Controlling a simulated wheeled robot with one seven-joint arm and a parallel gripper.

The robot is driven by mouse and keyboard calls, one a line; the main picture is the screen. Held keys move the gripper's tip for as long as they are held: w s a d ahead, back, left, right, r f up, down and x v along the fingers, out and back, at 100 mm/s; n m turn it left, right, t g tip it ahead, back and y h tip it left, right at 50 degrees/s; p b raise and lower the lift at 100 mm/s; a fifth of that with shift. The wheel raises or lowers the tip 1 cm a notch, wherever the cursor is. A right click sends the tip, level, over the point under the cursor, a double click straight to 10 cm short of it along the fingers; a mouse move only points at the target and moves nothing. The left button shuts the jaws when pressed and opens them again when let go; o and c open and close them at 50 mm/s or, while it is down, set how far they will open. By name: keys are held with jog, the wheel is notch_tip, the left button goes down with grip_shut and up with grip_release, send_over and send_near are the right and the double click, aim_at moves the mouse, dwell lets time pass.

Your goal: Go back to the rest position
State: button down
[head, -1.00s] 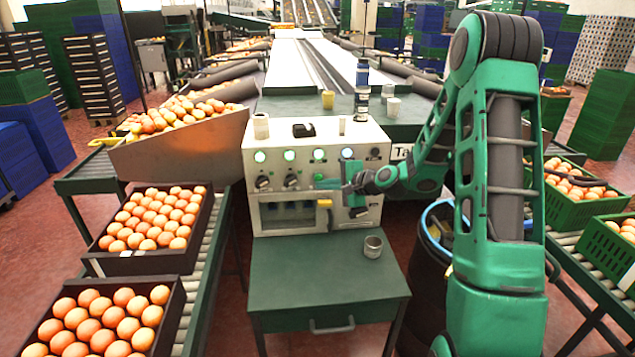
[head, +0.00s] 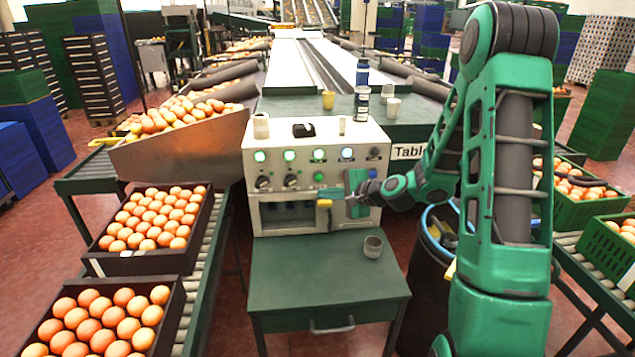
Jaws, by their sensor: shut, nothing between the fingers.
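My gripper (head: 352,194) is in front of the right side of the white control box (head: 317,219), above the green table. It appears shut and empty. My green arm comes in from the right and covers part of the box's right side. I cannot tell whether the gripper touches the box.
A grey cup (head: 372,247) stands on the green table (head: 318,272) below my gripper.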

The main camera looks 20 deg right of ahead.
dwell(0.5)
jog(key=s+d+r+n+g+h, duration=0.1)
jog(key=s+d+r+n+g, duration=0.1)
jog(key=s, duration=1.2)
jog(key=s+d+r+n+g+h, duration=0.2)
jog(key=s+n+g, duration=0.3)
jog(key=s, duration=1)
jog(key=s+d+r+n+g+h, duration=0.2)
jog(key=s+r+n+g, duration=0.1)
jog(key=s, duration=1.1)
jog(key=shift+s+d+r+n+g, duration=0.25)
jog(key=shift+d+r+n+g, duration=0.1)
jog(key=shift+r+g, duration=0.45)
jog(key=shift+f, duration=0.1)
